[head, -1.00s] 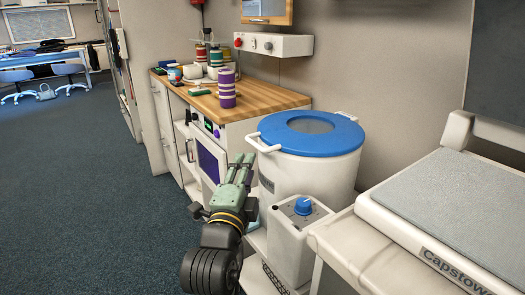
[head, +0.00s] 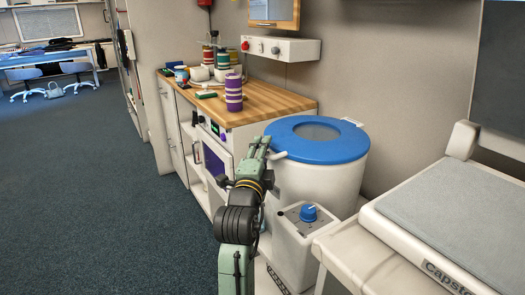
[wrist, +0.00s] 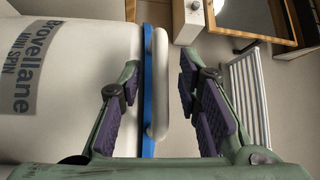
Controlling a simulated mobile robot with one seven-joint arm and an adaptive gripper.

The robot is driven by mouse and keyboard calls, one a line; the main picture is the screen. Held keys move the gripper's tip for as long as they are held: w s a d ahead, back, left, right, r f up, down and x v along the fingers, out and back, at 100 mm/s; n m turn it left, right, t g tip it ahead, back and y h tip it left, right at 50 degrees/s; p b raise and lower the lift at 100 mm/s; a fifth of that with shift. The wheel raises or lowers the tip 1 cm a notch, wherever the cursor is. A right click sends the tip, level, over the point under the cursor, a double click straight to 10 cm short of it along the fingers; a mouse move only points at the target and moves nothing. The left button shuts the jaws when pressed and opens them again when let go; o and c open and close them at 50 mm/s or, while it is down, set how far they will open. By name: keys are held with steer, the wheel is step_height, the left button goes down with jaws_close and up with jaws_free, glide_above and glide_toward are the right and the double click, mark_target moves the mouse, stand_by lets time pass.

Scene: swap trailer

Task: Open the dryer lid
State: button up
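The dryer (head: 318,188) is a white drum against the wall, with a flat blue lid (head: 345,152) that lies closed on top. The lid has a grey round window and white handles at its sides. In the wrist view the drum (wrist: 65,75) lies sideways at left, with "Mini Spin" lettering and the blue lid edge (wrist: 147,60). My gripper (head: 262,150) is at the near-left side of the lid. In the wrist view my open gripper (wrist: 160,92) has the white handle (wrist: 158,70) between its fingers, with gaps on both sides.
A white box with a blue knob (head: 308,213) stands in front of the drum. A wood-topped counter (head: 262,108) with purple stacked cups (head: 233,93) is behind my gripper. A grey-padded bench (head: 450,215) is at right. Open carpet (head: 90,200) lies at left.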

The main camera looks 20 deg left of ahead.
jaws_close()
stand_by(0.8)
